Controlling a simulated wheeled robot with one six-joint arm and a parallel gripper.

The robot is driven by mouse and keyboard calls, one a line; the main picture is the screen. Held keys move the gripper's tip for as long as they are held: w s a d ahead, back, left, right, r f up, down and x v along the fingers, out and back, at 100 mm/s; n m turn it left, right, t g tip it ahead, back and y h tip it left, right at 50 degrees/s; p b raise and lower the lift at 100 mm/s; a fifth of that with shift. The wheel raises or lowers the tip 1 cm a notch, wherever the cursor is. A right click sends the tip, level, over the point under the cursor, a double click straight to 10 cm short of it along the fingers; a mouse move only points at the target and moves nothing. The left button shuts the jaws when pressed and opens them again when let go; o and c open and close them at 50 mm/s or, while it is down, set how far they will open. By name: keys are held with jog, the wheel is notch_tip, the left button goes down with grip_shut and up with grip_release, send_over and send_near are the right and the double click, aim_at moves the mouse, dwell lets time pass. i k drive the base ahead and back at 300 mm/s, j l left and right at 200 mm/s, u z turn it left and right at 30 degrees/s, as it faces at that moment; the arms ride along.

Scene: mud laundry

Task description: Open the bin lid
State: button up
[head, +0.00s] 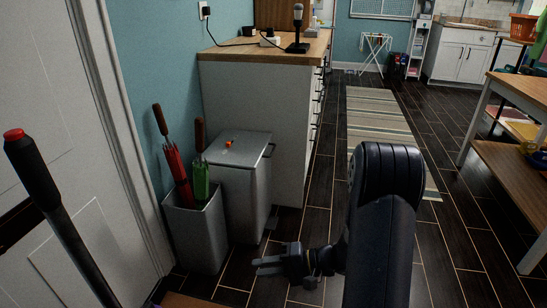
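A grey metal bin (246,203) stands on the floor against the end of the white cabinet. A small orange object (229,142) lies on top of the lid. A small pedal-like part (271,223) sticks out low on the bin's right side. My gripper (258,267) is low near the floor, in front of the bin and apart from it, pointing left. Its two fingers look parted, with nothing between them.
A grey stand (196,235) with red and green umbrellas (176,165) stands left of the bin. A wood-topped cabinet (258,95) is behind it. A striped rug (375,112) and dark floor lie to the right. A wooden table (515,160) stands at the far right.

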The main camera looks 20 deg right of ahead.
aim_at(246, 149)
jog(key=i+l, duration=0.25)
jog(key=i, duration=0.25)
jog(key=i+l+z, duration=0.15)
jog(key=i, duration=0.35)
jog(key=i+l, duration=0.3)
jog(key=i, duration=0.25)
jog(key=i+l+z, duration=0.1)
jog(key=i, duration=0.4)
